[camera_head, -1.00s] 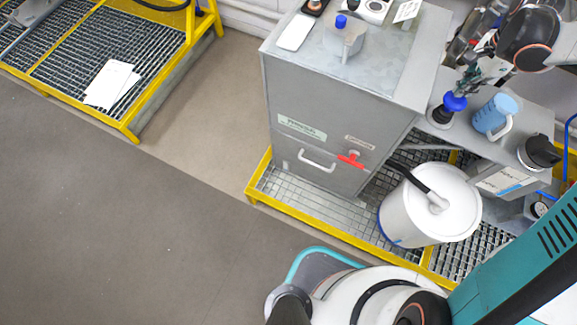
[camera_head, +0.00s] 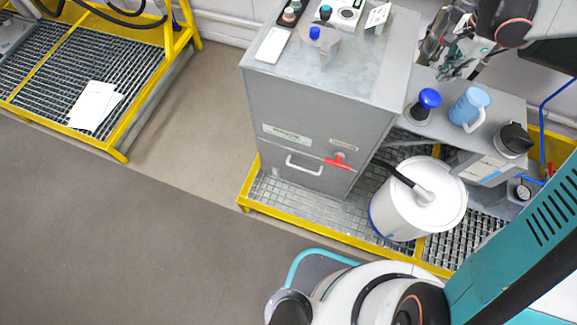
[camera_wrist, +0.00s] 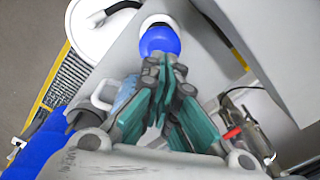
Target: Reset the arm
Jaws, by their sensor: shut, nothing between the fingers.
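My gripper (camera_head: 452,66) is at the upper right of the head view, over the grey bench beside the steel cabinet. Its teal-padded fingers also show in the wrist view (camera_wrist: 163,66). They are shut with nothing held between them. A blue round knob on a dark base (camera_head: 429,98) stands on the bench below and left of the gripper in the head view. The knob also shows just past the fingertips in the wrist view (camera_wrist: 160,40). The gripper looks apart from it.
A light blue mug (camera_head: 468,107) stands right of the knob. A black-topped device (camera_head: 514,138) is farther right. A white drum (camera_head: 420,207) stands on yellow-edged grating. Open floor (camera_head: 120,230) lies left.

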